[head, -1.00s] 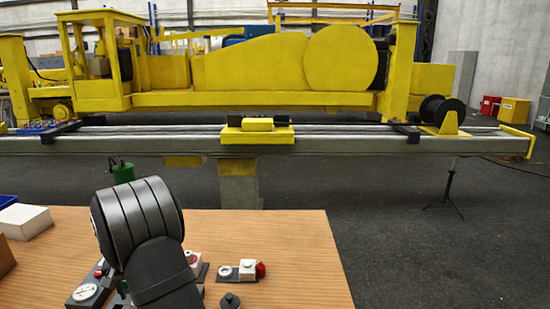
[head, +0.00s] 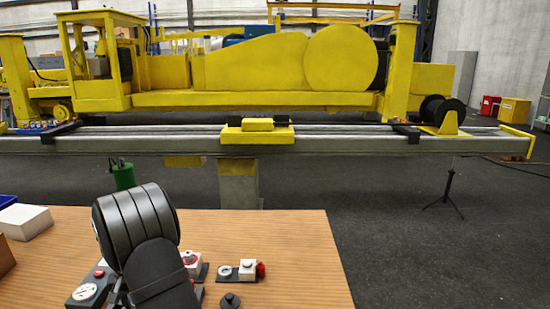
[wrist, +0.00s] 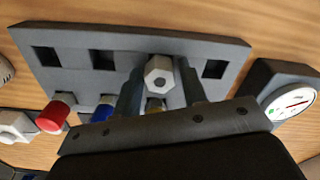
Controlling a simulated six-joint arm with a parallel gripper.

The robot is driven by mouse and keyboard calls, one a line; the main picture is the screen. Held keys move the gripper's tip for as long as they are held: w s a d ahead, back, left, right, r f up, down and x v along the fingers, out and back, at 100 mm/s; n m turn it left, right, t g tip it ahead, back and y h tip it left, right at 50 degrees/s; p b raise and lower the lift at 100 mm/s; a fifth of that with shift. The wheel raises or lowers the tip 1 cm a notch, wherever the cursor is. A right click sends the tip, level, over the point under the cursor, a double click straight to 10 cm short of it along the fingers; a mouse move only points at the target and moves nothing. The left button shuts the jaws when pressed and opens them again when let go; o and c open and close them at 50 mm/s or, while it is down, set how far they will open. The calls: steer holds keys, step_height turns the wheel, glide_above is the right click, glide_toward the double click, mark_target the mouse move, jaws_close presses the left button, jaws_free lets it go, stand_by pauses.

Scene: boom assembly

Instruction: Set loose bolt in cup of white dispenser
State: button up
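My gripper (wrist: 162,82) has one finger on each side of the bolt head. The fingers look close to it, but I cannot tell whether they touch. The bolt's shank is hidden. In the head view my wrist covers the gripper and rack. A white block (head: 248,269) with a red knob (head: 261,269) stands on the bench; I cannot tell whether it is the dispenser, and no cup is clear.
Red (wrist: 55,113) and blue (wrist: 103,108) caps stand at the rack's near side. A round gauge (wrist: 290,102) is at right in the wrist view. A white box (head: 24,221) is at the bench's left. The bench's right side (head: 310,265) is clear.

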steer(key=c, duration=0.6)
steer(key=shift+r, duration=3.05)
steer(key=shift+w, duration=0.1)
steer(key=w+d+r+m, duration=0.3)
steer(key=w+d+r, duration=0.15)
steer(key=w, duration=0.35)
steer(key=w+d+f+m, duration=0.2)
steer(key=w+d, duration=0.3)
steer(key=d, duration=0.4)
steer(key=w+d+f+m, duration=0.1)
steer(key=w+d, duration=0.4)
steer(key=d, duration=0.5)
steer(key=shift+w+a+f, duration=0.1)
steer(key=shift+a+f, duration=0.05)
steer(key=shift+f, duration=1.05)
steer(key=shift+w+a+f, duration=0.1)
steer(key=shift+f, duration=1.05)
